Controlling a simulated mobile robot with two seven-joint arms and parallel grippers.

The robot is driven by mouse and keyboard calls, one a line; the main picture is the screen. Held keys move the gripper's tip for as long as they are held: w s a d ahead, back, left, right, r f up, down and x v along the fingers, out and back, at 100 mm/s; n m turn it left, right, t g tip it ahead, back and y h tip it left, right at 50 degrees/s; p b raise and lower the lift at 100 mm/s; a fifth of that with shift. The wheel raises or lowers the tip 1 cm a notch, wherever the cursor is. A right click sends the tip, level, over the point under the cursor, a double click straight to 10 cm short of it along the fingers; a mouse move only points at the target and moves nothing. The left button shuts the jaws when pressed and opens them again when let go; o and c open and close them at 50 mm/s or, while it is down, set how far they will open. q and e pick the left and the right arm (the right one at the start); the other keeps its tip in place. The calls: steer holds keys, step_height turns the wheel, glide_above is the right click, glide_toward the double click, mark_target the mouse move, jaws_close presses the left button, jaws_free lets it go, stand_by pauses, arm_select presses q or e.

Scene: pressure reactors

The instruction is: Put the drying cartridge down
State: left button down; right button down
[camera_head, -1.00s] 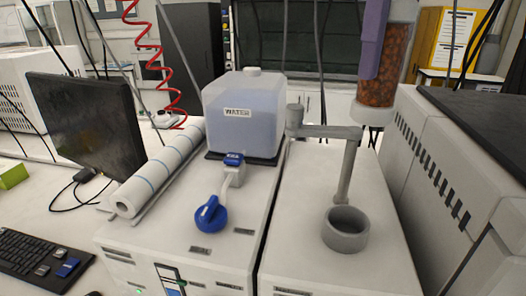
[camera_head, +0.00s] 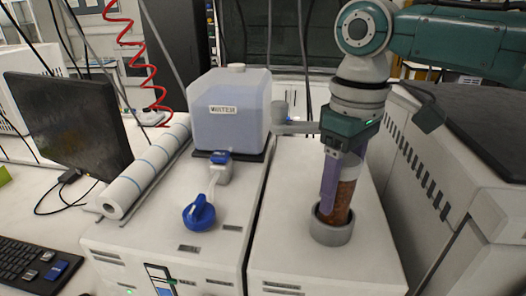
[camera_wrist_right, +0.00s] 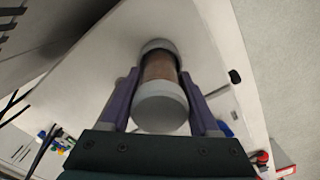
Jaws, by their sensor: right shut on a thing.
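The drying cartridge (camera_head: 344,197) is a clear cylinder filled with orange-brown beads. It stands about upright, with its lower end inside the grey ring holder (camera_head: 331,233) on the right white cabinet. Whether it rests on the bottom of the ring cannot be seen. My right gripper (camera_head: 334,178) comes from above, with its purple fingers shut on the cartridge. In the right wrist view the cartridge (camera_wrist_right: 160,88) with its pale end caps lies between the two purple fingers (camera_wrist_right: 161,97). My left gripper is not in view.
A grey bracket arm (camera_head: 292,128) reaches behind my right gripper. A paper roll (camera_head: 150,168) and a monitor (camera_head: 72,120) are at left. A grey machine (camera_head: 450,165) borders the right side.

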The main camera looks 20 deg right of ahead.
steer(key=shift+f, duration=0.3)
steer(key=shift+f, duration=0.15)
steer(key=c, duration=0.6)
jaws_free()
steer(key=shift+f, duration=0.15)
steer(key=o, duration=0.5)
steer(key=shift+r, duration=0.35)
step_height(320, 180, up, 11)
steer(key=shift+w+f+b, duration=0.1)
steer(key=shift+f+b, duration=0.05)
steer(key=shift+b, duration=1)
steer(key=shift+r, duration=0.6)
